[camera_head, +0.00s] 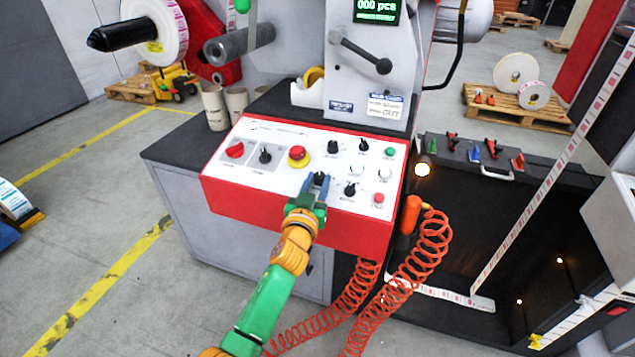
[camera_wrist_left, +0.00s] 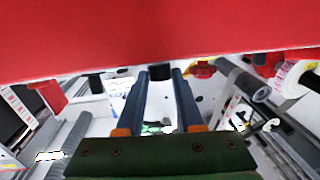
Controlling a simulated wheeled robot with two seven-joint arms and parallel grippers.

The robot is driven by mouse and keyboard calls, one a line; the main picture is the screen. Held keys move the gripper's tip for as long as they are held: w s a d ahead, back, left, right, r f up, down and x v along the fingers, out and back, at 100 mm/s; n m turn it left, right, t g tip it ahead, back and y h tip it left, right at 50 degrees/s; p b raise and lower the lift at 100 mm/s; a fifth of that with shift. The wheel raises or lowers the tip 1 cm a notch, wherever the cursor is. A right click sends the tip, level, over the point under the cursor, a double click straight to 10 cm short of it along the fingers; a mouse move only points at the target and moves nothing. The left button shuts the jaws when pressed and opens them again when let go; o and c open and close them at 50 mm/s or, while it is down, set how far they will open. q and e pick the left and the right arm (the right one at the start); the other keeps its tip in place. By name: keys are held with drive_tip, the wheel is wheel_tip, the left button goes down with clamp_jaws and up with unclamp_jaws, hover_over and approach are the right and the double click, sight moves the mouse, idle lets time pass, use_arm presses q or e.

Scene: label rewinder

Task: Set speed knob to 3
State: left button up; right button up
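The control panel (camera_head: 262,180), white with a red housing, carries several knobs and buttons; its labels are too small to read. My left gripper (camera_head: 318,181) is at the panel's front middle, its two blue fingers pointing at the panel. In the left wrist view the fingers (camera_wrist_left: 161,75) stand apart with a black knob (camera_wrist_left: 160,72) between or just beyond their tips. I cannot tell whether they touch it. The gripper hides this knob's pointer and scale in the head view. Other black knobs sit at the upper middle (camera_head: 334,147) and right (camera_head: 350,189). My right gripper is not in view.
A red emergency button (camera_head: 299,154) and a red switch (camera_head: 235,149) lie left of the gripper. An orange coiled hose (camera_head: 425,240) hangs at the panel's right. The machine's upright column with a black lever (camera_head: 362,53) rises behind. The floor at left is open.

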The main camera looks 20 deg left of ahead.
use_arm(q)
clamp_jaws()
drive_tip(key=h+p, duration=0.1)
drive_tip(key=m+h+p, duration=0.1)
drive_tip(key=m+p, duration=0.1)
drive_tip(key=shift+a+r+h, duration=0.25)
drive_tip(key=shift+a+h, duration=0.05)
drive_tip(key=shift+h, duration=0.1)
drive_tip(key=shift+a+f+m+h+p, duration=0.15)
drive_tip(key=shift+m+h+p, duration=0.35)
drive_tip(key=shift+m+h, duration=0.65)
drive_tip(key=shift+w+a+m+g+h, duration=0.1)
drive_tip(key=shift+m+g+h, duration=0.35)
drive_tip(key=shift+h, duration=0.1)
drive_tip(key=shift+a+f+m+g+h+b, duration=0.15)
drive_tip(key=shift+m+g+h+b, duration=0.3)
drive_tip(key=shift+m+h, duration=0.5)
drive_tip(key=shift+w+m+g+h+b, duration=0.1)
drive_tip(key=shift+m+g+h+b, duration=0.4)
drive_tip(key=shift+m+h+b, duration=0.35)
drive_tip(key=shift+m+g+h+b, duration=0.3)
drive_tip(key=shift+m+h+b, duration=0.1)
drive_tip(key=shift+h+b, duration=0.15)
